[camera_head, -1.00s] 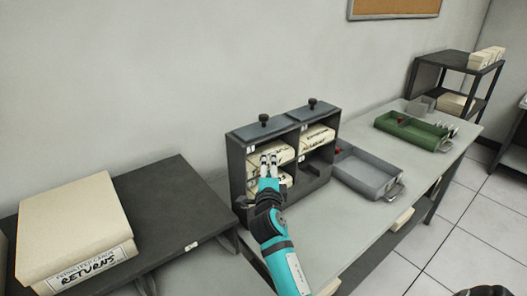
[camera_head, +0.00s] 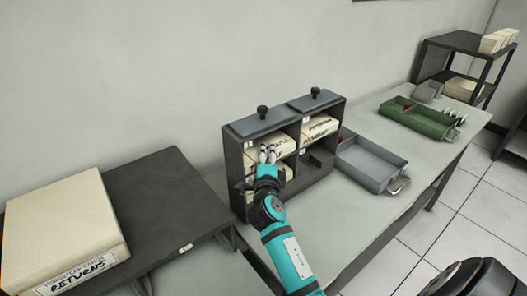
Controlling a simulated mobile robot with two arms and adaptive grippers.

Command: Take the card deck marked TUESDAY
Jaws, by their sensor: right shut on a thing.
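A dark grey cabinet (camera_head: 235,176) with compartments stands on the table and holds cream card decks with handwritten labels. My right gripper (camera_head: 268,154) is at the upper left compartment, shut on the front of the cream deck (camera_head: 285,146) there. Its label is partly hidden by the fingers, and I cannot read the day on it. Another cream deck (camera_head: 318,129) lies in the upper right compartment, its label too small to read. A further deck shows partly in the lower left compartment behind my gripper. The lower right compartment looks empty. My left gripper is not in view.
A large cream box marked RETURNS (camera_head: 62,225) sits on a dark table (camera_head: 165,205) at left. A grey tray (camera_head: 372,166) and a green tray (camera_head: 418,119) stand right of the cabinet. The light tabletop (camera_head: 330,220) before the cabinet is mostly clear.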

